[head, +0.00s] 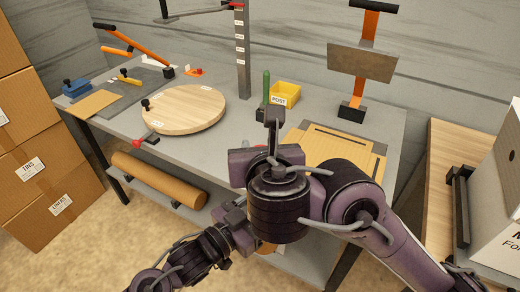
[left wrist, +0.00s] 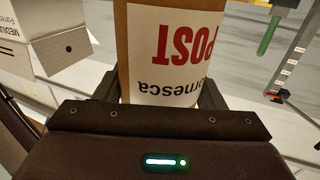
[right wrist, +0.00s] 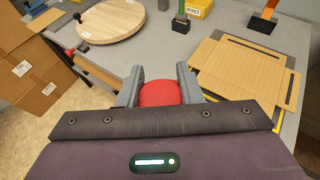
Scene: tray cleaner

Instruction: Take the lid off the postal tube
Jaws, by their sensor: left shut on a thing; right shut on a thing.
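The postal tube (left wrist: 122,45) is brown with a white label reading "POST" in red, upside down in the left wrist view. My left gripper (left wrist: 160,90) is shut around its body, one finger on each side. In the head view my left gripper (head: 232,216) is partly hidden behind my right arm, and the tube is mostly hidden. The red lid (right wrist: 159,94) shows between the fingers of my right gripper (right wrist: 160,78), which is shut on it. I cannot tell whether lid and tube still touch.
A grey workbench (head: 233,128) carries a round wooden board (head: 184,108), a yellow bin (head: 285,94), flat cardboard (head: 335,149) and a metal post (head: 242,55). A brown roll (head: 160,181) lies on the lower shelf. Cartons (head: 42,160) stand at the left.

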